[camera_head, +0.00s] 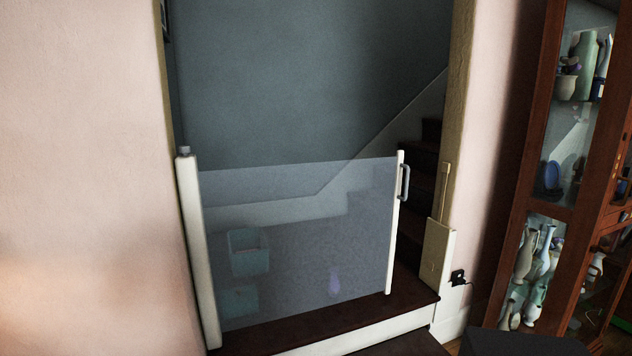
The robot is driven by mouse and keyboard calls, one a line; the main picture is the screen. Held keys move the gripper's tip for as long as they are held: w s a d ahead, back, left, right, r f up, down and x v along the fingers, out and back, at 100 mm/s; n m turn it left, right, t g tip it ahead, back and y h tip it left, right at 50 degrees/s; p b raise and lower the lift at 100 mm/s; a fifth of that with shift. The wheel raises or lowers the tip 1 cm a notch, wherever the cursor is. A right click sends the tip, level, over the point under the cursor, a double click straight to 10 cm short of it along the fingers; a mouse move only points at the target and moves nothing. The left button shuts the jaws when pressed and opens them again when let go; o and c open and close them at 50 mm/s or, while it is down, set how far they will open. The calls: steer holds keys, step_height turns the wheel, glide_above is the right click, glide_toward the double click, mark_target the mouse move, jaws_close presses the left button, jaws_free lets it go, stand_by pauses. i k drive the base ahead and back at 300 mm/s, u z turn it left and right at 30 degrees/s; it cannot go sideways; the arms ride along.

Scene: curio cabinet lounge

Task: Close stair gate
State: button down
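The stair gate (290,235) is a see-through grey mesh stretched from a white post (197,255) on the left across most of the stair opening. Its free end is a slim white bar (395,225) with a grey handle (404,182) on its right side. A cream bracket (437,265) with a thin upright piece stands at the right side of the opening. A gap shows between the bar and this bracket. My gripper is not in view.
Dark stairs (425,150) rise behind the gate. Teal boxes (248,252) and a purple vase (335,281) show through the mesh. A glass-fronted wooden cabinet (535,150) with vases stands at right. A black wall fitting (458,277) sits low beside the bracket.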

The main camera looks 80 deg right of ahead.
mark_target(400, 165)
steer(key=u, duration=1)
steer(key=k, duration=1.45)
steer(key=z, duration=2)
